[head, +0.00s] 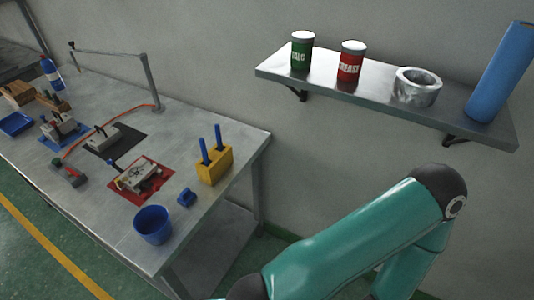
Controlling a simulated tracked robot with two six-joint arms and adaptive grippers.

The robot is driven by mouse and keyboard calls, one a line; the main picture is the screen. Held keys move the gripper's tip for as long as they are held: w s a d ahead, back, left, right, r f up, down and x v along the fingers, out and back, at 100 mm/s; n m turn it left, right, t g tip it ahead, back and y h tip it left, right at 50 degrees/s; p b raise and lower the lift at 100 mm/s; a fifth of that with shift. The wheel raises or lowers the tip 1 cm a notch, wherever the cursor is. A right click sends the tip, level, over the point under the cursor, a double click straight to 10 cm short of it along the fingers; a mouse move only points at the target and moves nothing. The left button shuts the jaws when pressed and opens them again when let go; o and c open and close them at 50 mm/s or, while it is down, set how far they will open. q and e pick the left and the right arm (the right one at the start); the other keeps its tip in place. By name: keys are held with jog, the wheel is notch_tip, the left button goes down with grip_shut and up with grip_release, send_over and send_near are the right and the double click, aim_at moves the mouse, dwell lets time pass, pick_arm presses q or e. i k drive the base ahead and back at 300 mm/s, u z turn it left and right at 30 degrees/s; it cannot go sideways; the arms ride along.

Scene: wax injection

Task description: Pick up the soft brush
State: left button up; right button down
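A yellow holder block (226,163) stands near the right end of the metal table, with two upright blue handles (204,150) in it. Their lower ends are hidden in the block, so I cannot tell whether either is the soft brush. Neither of my grippers is in view. Only teal links of one of my arms show at the lower right, away from the table.
A blue cup (153,226) and small blue block (186,197) stand near the holder. A metal mould sits on a red mat (155,194). A wall shelf (381,96) holds a green can (302,52), red can (351,65), tape-like roll (417,88) and blue cylinder (499,75).

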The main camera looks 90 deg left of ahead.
aim_at(205, 152)
jog(key=z, duration=0.75)
jog(key=i, duration=0.15)
jog(key=u, duration=3.05)
